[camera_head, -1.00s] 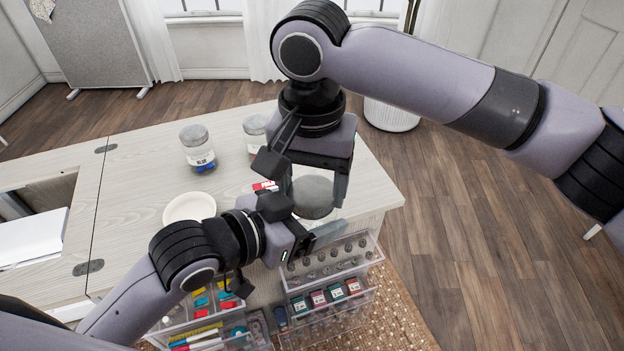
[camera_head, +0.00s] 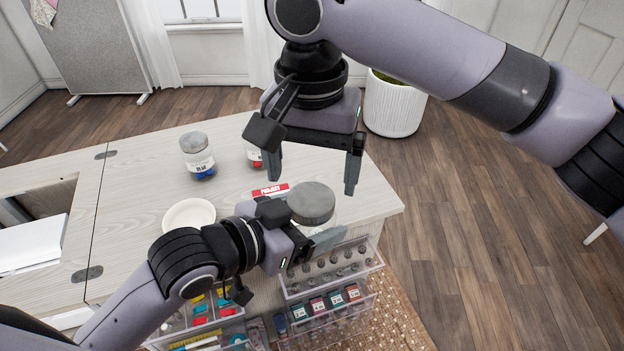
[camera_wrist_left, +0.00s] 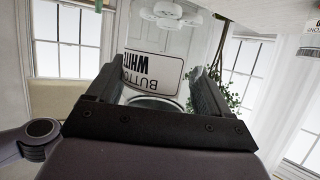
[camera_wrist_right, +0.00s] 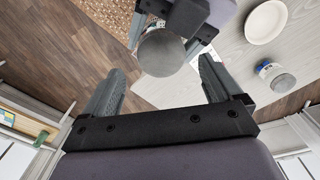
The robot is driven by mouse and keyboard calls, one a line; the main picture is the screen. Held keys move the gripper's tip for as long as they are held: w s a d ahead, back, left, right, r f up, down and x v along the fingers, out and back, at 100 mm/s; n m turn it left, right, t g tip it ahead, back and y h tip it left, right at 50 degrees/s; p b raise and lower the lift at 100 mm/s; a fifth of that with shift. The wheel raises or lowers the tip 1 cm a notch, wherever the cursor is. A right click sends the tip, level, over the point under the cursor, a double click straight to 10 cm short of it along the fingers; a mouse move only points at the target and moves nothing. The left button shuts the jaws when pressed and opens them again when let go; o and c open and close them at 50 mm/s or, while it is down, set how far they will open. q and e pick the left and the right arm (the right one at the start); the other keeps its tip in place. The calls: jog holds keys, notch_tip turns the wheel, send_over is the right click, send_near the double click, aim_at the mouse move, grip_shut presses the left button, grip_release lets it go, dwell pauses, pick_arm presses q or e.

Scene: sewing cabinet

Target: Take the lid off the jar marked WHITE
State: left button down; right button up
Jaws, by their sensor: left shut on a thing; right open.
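The jar marked WHITE (camera_wrist_left: 150,68) shows its label in the left wrist view, between the fingers of my left gripper (camera_wrist_left: 158,95). In the head view my left gripper (camera_head: 312,243) is shut on this jar near the table's front right corner. Its round grey lid (camera_head: 311,202) is on top; it also shows in the right wrist view (camera_wrist_right: 161,52). My right gripper (camera_head: 314,172) is open and empty above and behind the lid, clear of it. The jar's body is largely hidden by the lid and left gripper in the head view.
A jar with blue contents (camera_head: 197,155) and another jar (camera_head: 254,150), partly hidden, stand further back. A white dish (camera_head: 189,215) and a red-and-white packet (camera_head: 270,190) lie on the table. Clear drawers (camera_head: 330,290) stand open at the front edge.

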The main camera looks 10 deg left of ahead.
aim_at(311, 198)
notch_tip(311, 198, up, 3)
jog(key=m, duration=0.4)
jog(key=shift+w+m, duration=0.1)
jog(key=shift+m, duration=0.3)
jog(key=shift+r+m, duration=0.35)
jog(key=shift+m, duration=0.35)
jog(key=shift+f, duration=0.1)
notch_tip(311, 198, down, 8)
jog(key=shift+r, duration=0.15)
jog(key=c, duration=1.1)
jog(key=n, duration=0.6)
